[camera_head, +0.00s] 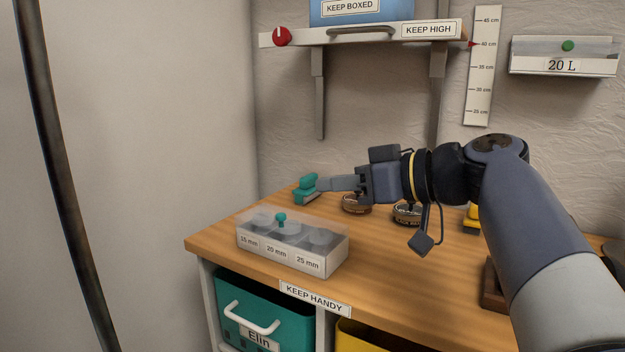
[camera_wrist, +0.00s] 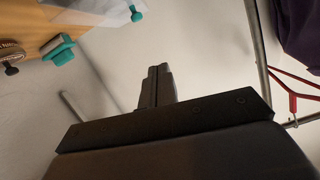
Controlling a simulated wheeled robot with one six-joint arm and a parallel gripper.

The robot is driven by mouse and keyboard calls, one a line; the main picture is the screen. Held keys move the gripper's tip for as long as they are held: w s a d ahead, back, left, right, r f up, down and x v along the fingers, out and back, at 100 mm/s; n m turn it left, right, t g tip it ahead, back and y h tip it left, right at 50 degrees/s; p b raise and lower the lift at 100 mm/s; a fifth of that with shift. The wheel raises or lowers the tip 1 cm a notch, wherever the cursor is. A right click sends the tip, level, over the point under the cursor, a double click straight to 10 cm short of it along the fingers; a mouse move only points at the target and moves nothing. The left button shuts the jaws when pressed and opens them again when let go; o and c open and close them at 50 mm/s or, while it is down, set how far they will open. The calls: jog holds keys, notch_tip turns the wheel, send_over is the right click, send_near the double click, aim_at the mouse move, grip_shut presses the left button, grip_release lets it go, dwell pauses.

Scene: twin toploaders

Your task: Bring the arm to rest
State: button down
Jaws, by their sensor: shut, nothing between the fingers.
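My gripper (camera_head: 333,183) is held level above the wooden worktop (camera_head: 385,266), pointing left in the head view. Its fingers are together with nothing between them. In the wrist view my gripper (camera_wrist: 158,72) shows the two dark fingers side by side, in front of a pale wall. My arm reaches in from the right side of the head view. A teal object (camera_head: 306,190) stands on the worktop just beyond the fingertips in the picture. I cannot tell whether the two touch in the head view; the wrist view shows the teal object (camera_wrist: 60,50) well apart from the fingers.
A clear-lidded box (camera_head: 284,258) with size labels stands at the worktop's front left. Two round tins (camera_head: 356,204) (camera_head: 407,212) lie beneath my wrist. A shelf (camera_head: 385,34) is above, with a ruler (camera_head: 482,66) beside it. Drawers, one teal (camera_head: 240,305), sit below.

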jog(key=shift+s+d+r, duration=0.1)
jog(key=shift+s+d, duration=0.2)
jog(key=shift+d, duration=0.1)
jog(key=shift+a, duration=0.1)
jog(key=b, duration=0.2)
send_over(290, 231)
jog(key=shift+s+f, duration=0.25)
jog(key=shift+f, duration=1)
jog(key=f+b, duration=0.2)
jog(key=f, duration=0.1)
jog(key=shift+w+f, duration=0.1)
jog(key=shift+w, duration=0.1)
jog(key=shift+f, duration=0.4)
jog(key=shift+r, duration=0.1)
